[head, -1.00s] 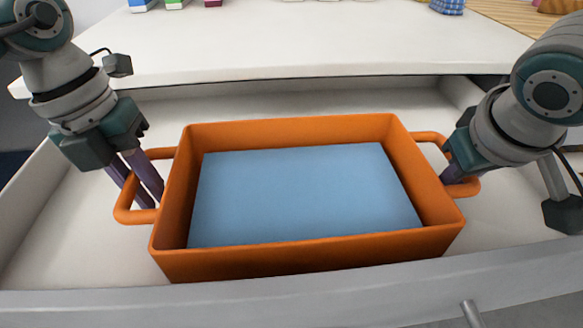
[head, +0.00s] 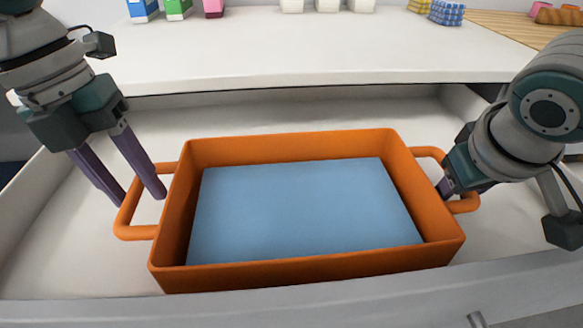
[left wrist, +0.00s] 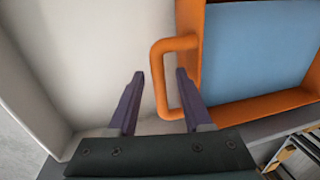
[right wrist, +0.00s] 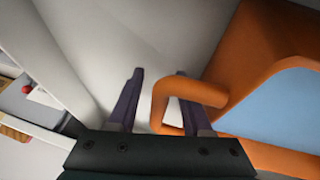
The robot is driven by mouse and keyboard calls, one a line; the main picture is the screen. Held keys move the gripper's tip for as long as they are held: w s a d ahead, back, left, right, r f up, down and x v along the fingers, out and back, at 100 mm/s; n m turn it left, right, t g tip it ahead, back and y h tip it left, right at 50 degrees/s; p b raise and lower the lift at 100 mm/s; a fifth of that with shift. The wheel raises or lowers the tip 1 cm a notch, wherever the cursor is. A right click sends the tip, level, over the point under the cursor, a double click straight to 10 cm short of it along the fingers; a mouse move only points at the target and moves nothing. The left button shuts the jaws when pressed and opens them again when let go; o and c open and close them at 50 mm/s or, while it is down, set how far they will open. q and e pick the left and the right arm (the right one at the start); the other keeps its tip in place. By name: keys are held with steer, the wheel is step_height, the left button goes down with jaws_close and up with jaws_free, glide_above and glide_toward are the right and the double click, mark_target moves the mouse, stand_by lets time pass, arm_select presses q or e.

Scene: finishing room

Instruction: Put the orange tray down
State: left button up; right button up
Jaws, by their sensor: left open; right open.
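The orange tray (head: 300,279) sits inside an open white drawer (head: 270,110), with a flat blue surface (head: 300,210) on its inside floor. My left gripper (head: 140,200) is open at the tray's left handle, with its fingers apart on either side of the handle bar. The left wrist view shows this handle (left wrist: 160,75) between the spread fingers. My right gripper (head: 462,190) is at the right handle (head: 466,204), its fingers partly hidden in the head view. In the right wrist view the fingers are apart, with the handle (right wrist: 185,90) between or just beside them.
The drawer's front wall (head: 300,305) runs close along the tray's near side. A white counter (head: 270,50) lies behind, with small cartons (head: 178,8), white containers (head: 325,5), a blue checked item (head: 447,12) and a wooden board (head: 515,25) at its back.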

steer(key=shift+a+r, duration=0.1)
steer(key=shift+r, duration=0.1)
arm_select(q)
step_height(320, 180, up, 8)
steer(key=a, duration=0.1)
steer(key=shift+a+f, duration=0.2)
steer(key=shift+f, duration=0.05)
arm_select(e)
steer(key=v, duration=1.1)
steer(key=shift+s+r, duration=0.25)
